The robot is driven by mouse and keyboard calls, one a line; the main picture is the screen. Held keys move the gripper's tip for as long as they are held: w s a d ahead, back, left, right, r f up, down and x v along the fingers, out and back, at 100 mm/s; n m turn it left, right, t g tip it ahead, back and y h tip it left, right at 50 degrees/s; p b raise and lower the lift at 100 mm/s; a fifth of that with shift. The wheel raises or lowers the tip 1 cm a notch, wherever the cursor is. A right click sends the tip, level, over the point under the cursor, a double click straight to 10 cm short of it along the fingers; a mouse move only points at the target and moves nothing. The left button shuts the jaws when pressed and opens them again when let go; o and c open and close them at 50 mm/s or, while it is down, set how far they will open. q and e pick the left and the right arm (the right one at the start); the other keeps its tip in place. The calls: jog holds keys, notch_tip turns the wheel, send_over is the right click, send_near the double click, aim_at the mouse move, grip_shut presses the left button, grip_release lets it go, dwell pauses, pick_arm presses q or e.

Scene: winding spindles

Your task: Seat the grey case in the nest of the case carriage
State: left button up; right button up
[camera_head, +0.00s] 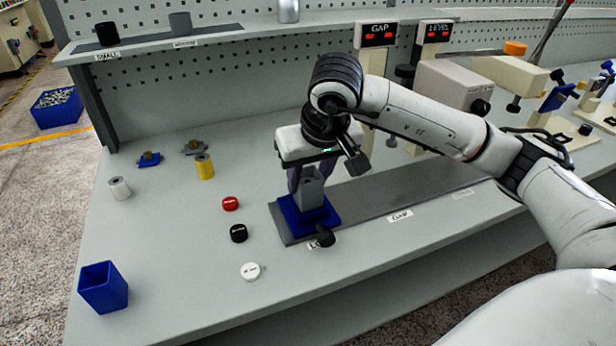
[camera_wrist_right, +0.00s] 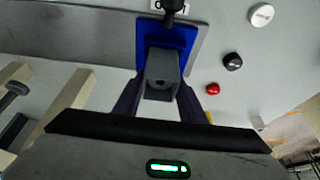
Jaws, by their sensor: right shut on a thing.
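The grey case (camera_head: 312,188) is an upright block with a round hole in its top, which shows in the wrist view (camera_wrist_right: 161,78). My right gripper (camera_head: 308,176) is shut on it, with a purple-grey finger on each side. The case stands over the blue case carriage (camera_head: 290,214), and its lower end meets or sits just above the blue block. I cannot tell whether it is down in the nest, which is hidden behind it. The carriage (camera_wrist_right: 192,38) is at the end of the grey rail. My left gripper is not in view.
A black knob (camera_head: 325,237) sticks out at the carriage's front. Red (camera_head: 230,203), black (camera_head: 238,233) and white (camera_head: 250,271) caps lie to the left. A yellow cylinder (camera_head: 205,167) and a blue bin (camera_head: 103,287) stand further left. The grey rail (camera_head: 400,197) runs right.

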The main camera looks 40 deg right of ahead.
jog(key=shift+f+b, duration=0.75)
jog(key=shift+f, duration=0.1)
dwell(0.5)
jog(key=o, duration=1.1)
jog(key=shift+o, duration=0.2)
jog(key=shift+r, duration=0.35)
jog(key=v, duration=0.9)
jog(key=shift+s+r, duration=0.3)
jog(key=shift+s, duration=0.05)
jog(key=shift+a, duration=0.1)
